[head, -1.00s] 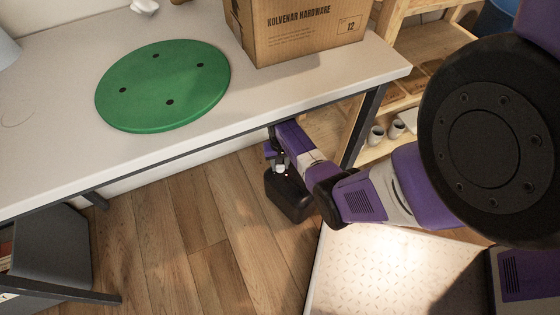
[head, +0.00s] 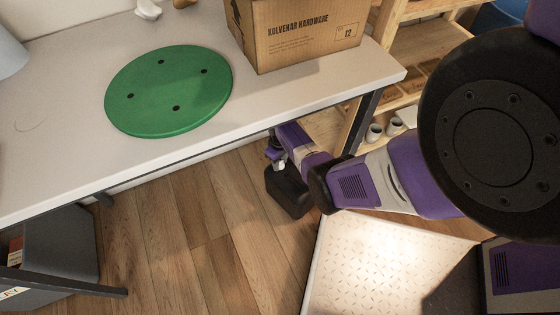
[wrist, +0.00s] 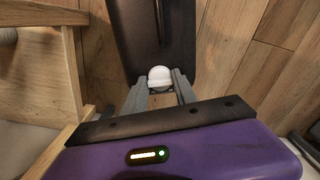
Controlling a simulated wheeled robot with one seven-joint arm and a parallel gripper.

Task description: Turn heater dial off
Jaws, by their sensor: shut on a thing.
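The heater dial looks to be the small white rounded knob (wrist: 160,76) in the wrist view, between my gripper's fingertips. My gripper (wrist: 160,88) is shut on it. The knob sits at the near end of a dark body (wrist: 150,35), which seems to be the heater. In the head view, the dark body (head: 288,190) is below the table edge, over the wood floor. My gripper (head: 279,160) is just above it, partly hidden by my own arm. The dial's markings and turn angle cannot be made out.
A white table (head: 60,165) carries a green disc (head: 168,90) and a cardboard box (head: 300,35). A dark table leg (head: 362,120) and wooden shelves (head: 430,50) stand close to my arm. Wood floor between is clear.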

